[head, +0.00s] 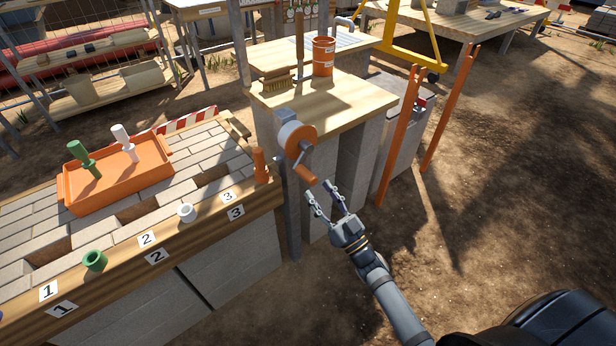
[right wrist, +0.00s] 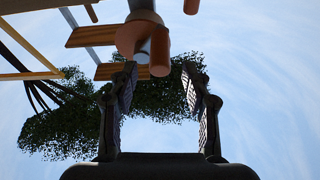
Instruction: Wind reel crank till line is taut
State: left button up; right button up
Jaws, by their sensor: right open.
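The reel (head: 298,137) has an orange disc and a grey hub, and sits on the side of a post by the block stand. Its crank arm ends in an orange handle (head: 305,173) that points down and right. My right gripper (head: 318,191) is open and empty, just below and right of the handle and apart from it. In the right wrist view, orange-brown round parts (right wrist: 160,55), which look like the reel and handle, show near and beyond the open fingertips (right wrist: 158,74). I cannot make out the line. My left gripper is out of view.
A wooden top (head: 350,106) above the reel holds an orange can (head: 323,56) and a brush (head: 277,84). At left, a numbered bench carries an orange tray (head: 121,187). Orange posts (head: 399,135) stand at right. Bare ground (head: 490,220) is open at right.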

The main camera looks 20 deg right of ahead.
aim_at(314, 185)
jog(key=x, duration=0.6)
jog(key=shift+w, duration=0.2)
grip_shut()
